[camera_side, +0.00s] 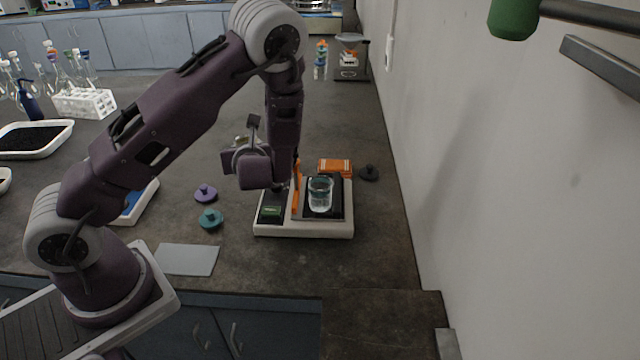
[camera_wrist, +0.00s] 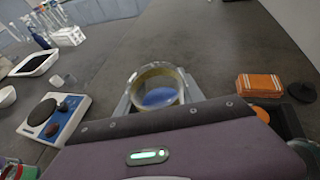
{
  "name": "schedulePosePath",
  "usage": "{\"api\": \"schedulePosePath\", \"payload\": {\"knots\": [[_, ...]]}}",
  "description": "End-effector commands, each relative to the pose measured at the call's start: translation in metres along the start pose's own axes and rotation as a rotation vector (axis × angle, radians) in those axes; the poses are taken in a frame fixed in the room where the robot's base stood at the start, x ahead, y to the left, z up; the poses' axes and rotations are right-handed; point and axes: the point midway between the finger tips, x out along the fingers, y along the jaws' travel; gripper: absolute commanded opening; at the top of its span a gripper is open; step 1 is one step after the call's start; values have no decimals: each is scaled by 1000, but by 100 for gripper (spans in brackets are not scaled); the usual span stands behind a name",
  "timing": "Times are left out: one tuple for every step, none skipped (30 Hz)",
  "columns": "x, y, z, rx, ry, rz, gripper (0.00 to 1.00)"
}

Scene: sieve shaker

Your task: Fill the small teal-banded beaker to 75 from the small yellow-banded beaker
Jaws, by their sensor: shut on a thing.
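My gripper (camera_wrist: 159,102) is shut on the small yellow-banded beaker (camera_wrist: 150,72). Its open mouth and yellowish rim show in the wrist view, with blue contents inside. In the side view my gripper (camera_side: 252,165) hangs above and left of the white device, and the held beaker is mostly hidden. I cannot tell how far it is tilted. The small teal-banded beaker (camera_side: 320,194) stands upright on the dark plate of the white device (camera_side: 305,231). It looks clear, with a teal band; its fill level is too small to read.
An orange upright stands beside the teal-banded beaker. An orange block (camera_side: 335,167) and a dark knobbed lid (camera_side: 369,173) lie behind the device. Purple (camera_side: 205,193) and teal (camera_side: 210,219) knobbed lids and a grey mat (camera_side: 187,260) lie to the left. The wall is at the right.

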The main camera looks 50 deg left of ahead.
Motion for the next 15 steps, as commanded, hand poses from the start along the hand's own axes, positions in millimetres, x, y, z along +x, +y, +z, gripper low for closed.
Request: {"api": "schedulePosePath", "payload": {"knots": [[-16, -12, 0, -3, -2, -10, 0], [-25, -18, 0, -2, -1, -10, 0], [-37, -24, -2, -1, 0, -9, 0], [-46, -28, -4, -1, -1, -9, 0], [-53, -32, -5, -1, -1, -9, 0], [-63, -36, -8, 1, -1, -9, 0], [-69, -38, -10, 2, 0, -9, 0], [-74, -40, -12, 2, 0, -9, 0], [-80, -43, -14, 3, 0, -10, 0], [-84, -44, -15, 3, 0, -10, 0], [-87, -45, -16, 4, 0, -10, 0], [-90, -46, -17, 5, -1, -10, 0], [-92, -47, -18, 5, -1, -9, 0], [-93, -47, -18, 5, -1, -9, 0], [-94, -48, -18, 5, -1, -9, 0]]}}
